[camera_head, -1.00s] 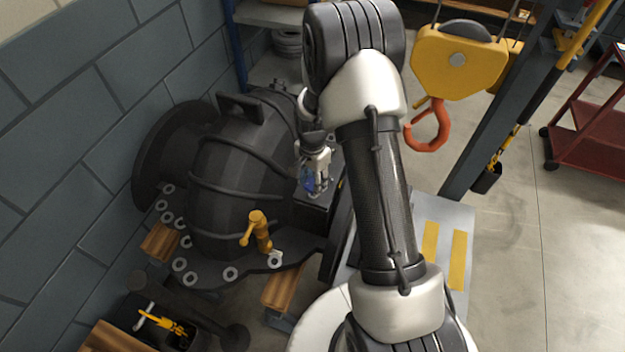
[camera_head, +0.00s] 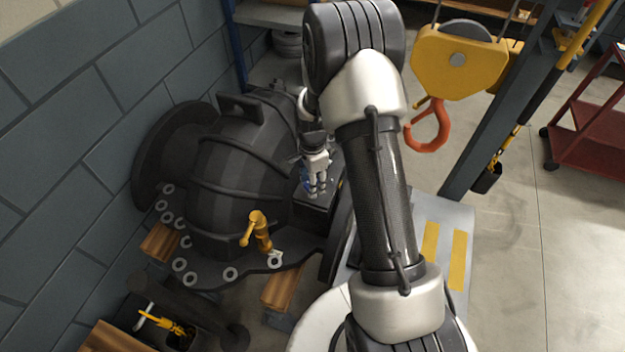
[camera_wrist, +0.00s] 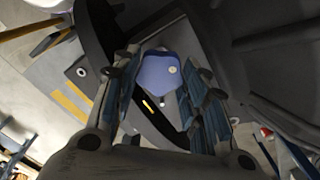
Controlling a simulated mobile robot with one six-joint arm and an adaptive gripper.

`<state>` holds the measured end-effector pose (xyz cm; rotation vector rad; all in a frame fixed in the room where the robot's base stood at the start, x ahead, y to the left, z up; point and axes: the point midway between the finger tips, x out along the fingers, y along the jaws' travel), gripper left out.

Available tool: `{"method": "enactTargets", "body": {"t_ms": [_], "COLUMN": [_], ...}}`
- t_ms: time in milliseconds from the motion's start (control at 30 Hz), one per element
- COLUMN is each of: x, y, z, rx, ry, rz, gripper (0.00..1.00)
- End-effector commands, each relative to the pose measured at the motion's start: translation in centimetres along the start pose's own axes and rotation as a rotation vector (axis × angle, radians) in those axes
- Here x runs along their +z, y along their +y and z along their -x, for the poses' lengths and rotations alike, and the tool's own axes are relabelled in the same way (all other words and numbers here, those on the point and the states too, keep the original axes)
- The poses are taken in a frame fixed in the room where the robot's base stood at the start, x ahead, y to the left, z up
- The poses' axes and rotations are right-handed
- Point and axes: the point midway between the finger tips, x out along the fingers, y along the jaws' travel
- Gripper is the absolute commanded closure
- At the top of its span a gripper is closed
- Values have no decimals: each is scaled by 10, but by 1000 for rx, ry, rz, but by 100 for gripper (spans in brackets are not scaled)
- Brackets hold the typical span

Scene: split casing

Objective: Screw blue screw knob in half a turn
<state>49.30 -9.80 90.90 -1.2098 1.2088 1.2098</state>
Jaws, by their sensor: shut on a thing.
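The blue screw knob (camera_wrist: 157,72) shows in the wrist view between the two fingers of my gripper (camera_wrist: 165,92). Its blue top with a small pale dot faces the camera. My gripper is shut on the knob, one finger on each side. In the head view my gripper (camera_head: 317,187) points down at the knob, and only a little blue (camera_head: 305,186) shows beside the fingers. The knob is at the dark block on the right side of the black casing (camera_head: 235,170). How far the knob is screwed in cannot be seen.
A yellow tap-like fitting (camera_head: 258,232) stands on the casing flange near several pale washers. A yellow hoist block (camera_head: 458,60) with an orange hook (camera_head: 430,126) hangs right of my arm. A grey brick wall (camera_head: 70,130) bounds the left. Open floor (camera_head: 500,270) lies right.

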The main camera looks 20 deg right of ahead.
Motion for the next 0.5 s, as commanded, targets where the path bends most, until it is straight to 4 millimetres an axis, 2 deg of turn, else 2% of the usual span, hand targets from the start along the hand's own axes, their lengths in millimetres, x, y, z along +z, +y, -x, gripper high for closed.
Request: {"method": "enactTargets", "body": {"t_ms": [133, 167, 433, 500], "x": [0, 0, 0, 0], "y": [0, 0, 0, 0], "z": [0, 0, 0, 0], "rx": [0, 0, 0, 0], "ry": [0, 0, 0, 0], "rz": [1, 1, 2, 2], "gripper": [84, 58, 40, 39]}}
